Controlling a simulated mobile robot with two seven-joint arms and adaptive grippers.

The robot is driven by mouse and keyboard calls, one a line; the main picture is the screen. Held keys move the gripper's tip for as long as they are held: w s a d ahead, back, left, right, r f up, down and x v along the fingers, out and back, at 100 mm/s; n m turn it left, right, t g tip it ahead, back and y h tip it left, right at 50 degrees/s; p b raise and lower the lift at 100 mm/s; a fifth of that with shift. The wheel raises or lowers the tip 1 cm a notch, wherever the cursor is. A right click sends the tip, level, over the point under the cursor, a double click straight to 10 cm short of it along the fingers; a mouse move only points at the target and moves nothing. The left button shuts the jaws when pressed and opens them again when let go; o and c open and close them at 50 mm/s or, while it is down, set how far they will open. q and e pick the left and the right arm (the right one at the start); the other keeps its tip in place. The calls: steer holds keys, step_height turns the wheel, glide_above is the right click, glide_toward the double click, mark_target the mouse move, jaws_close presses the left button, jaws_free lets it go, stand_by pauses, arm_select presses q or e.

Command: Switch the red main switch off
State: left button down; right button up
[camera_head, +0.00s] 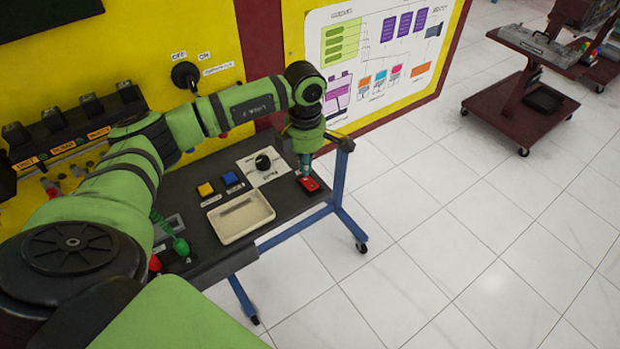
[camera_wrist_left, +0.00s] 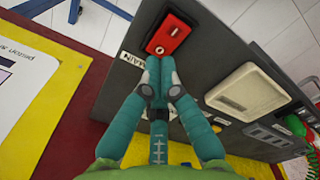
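The red main switch (camera_head: 309,185) sits at the right end of the dark sloped panel (camera_head: 290,205). In the left wrist view the red switch (camera_wrist_left: 168,35) is a red rocker in a black frame, with the word MAIN beside it. My left gripper (camera_head: 305,170) points down at the switch from above. In the left wrist view the left gripper (camera_wrist_left: 160,64) has its two teal fingers together with nothing between them. The fingertips are right at the switch's near edge; I cannot tell whether they touch it. My right gripper is not in view.
A yellow board stands behind. The tiled floor at right is free up to a cart (camera_head: 520,110).

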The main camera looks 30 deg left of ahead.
mark_target(306, 179)
arm_select(q)
steer(key=shift+r+p, duration=1.15)
steer(key=shift+r, duration=1.1)
steer(key=shift+f, duration=0.1)
